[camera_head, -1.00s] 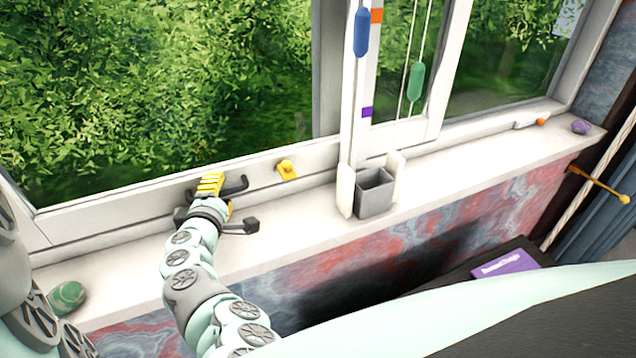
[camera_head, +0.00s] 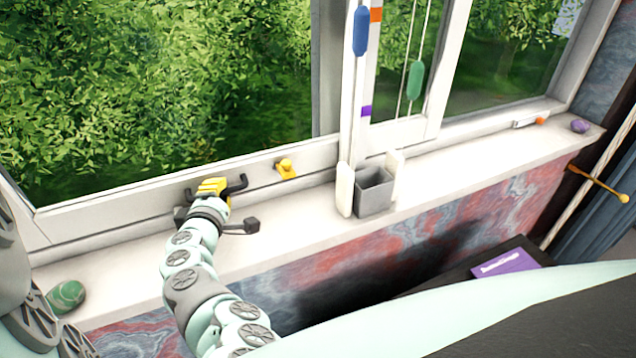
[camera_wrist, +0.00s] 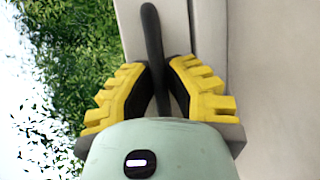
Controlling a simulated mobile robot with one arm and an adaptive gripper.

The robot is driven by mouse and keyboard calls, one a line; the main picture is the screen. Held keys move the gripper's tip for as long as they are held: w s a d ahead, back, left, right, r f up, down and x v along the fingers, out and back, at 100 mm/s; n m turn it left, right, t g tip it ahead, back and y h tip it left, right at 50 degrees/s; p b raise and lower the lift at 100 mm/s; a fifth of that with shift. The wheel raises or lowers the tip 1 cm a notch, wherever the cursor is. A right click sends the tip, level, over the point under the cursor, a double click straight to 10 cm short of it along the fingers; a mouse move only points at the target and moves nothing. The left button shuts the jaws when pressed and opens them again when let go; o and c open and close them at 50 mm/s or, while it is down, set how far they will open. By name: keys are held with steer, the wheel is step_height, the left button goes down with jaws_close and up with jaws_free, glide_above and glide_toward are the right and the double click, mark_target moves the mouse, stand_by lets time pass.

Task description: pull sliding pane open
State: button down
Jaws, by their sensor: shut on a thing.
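The sliding pane is a window sash with a white frame; its bottom rail (camera_head: 110,206) runs along the sill at the left, with green leaves behind the glass. A dark bar handle (camera_head: 238,184) is fixed to this rail. My gripper (camera_head: 212,186), with yellow ridged fingers, is at the handle. In the wrist view, the dark handle (camera_wrist: 152,45) runs between the fingers of my gripper (camera_wrist: 158,88), which are closed around it. A yellow latch (camera_head: 286,168) sits on the rail right of the handle. My fingers hide the handle's middle.
A grey open box (camera_head: 374,192) stands on the white sill (camera_head: 300,215) by the window post. A green stone (camera_head: 67,297) lies at the sill's left end and a purple one (camera_head: 579,126) at the right. Blue (camera_head: 361,32) and green (camera_head: 415,80) cord weights hang at the post.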

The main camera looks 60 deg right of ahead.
mark_target(197, 197)
steer(key=w+a, duration=0.1)
steer(key=a, duration=0.1)
steer(key=w+a+b, duration=0.1)
steer(key=a, duration=0.1)
steer(key=shift+w, duration=0.4)
steer(key=shift+w+a, duration=0.1)
steer(key=shift+a, duration=0.2)
steer(key=c, duration=1.3)
jaws_free()
steer(key=shift+s+d, duration=0.35)
steer(key=shift+d, duration=0.1)
steer(key=o, duration=0.3)
steer(key=shift+a, duration=0.1)
steer(key=shift+v, duration=3.7)
steer(key=shift+w, duration=0.1)
